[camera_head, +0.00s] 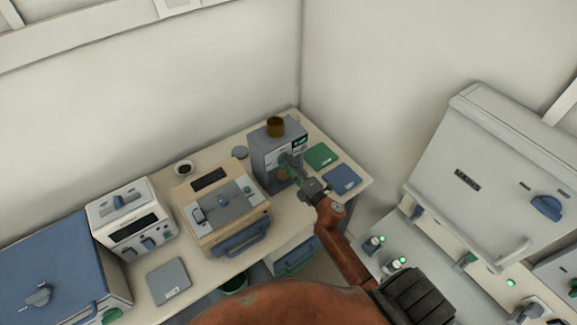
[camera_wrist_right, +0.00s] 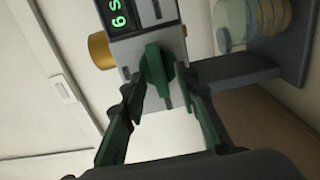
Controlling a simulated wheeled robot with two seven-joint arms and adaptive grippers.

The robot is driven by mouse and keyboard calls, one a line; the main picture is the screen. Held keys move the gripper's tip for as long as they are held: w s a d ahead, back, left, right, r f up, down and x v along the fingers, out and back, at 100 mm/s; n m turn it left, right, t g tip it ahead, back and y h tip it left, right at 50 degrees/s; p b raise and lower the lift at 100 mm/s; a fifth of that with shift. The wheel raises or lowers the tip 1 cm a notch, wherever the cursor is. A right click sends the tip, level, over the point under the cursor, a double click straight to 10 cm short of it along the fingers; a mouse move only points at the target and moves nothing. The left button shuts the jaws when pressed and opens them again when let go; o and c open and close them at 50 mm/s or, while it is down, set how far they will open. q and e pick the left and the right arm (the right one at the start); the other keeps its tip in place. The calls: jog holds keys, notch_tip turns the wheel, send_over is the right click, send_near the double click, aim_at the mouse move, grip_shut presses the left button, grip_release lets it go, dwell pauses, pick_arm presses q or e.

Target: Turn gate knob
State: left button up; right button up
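The grey device (camera_head: 265,160) with a small green-lit display (camera_head: 299,142) and a brown cylinder (camera_head: 275,127) on top stands at the back right of the table. Its dark green knob (camera_wrist_right: 156,75) shows in the right wrist view, on the front face below the display with green digits (camera_wrist_right: 119,18). My right gripper (camera_wrist_right: 163,88) is at this face, with its green fingertips on either side of the knob. The fingers look spread; I cannot tell whether they touch the knob. In the head view the right gripper (camera_head: 297,172) partly covers the device front. My left gripper is not in view.
A green pad (camera_head: 320,156) and a blue pad (camera_head: 342,179) lie right of the device. A beige box with a blue handle (camera_head: 240,240) stands to its left. A large grey cabinet (camera_head: 480,180) is at the right. A clear container (camera_wrist_right: 250,20) shows beside the device.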

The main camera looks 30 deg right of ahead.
jog(key=s, duration=1.2)
jog(key=shift+d, duration=0.45)
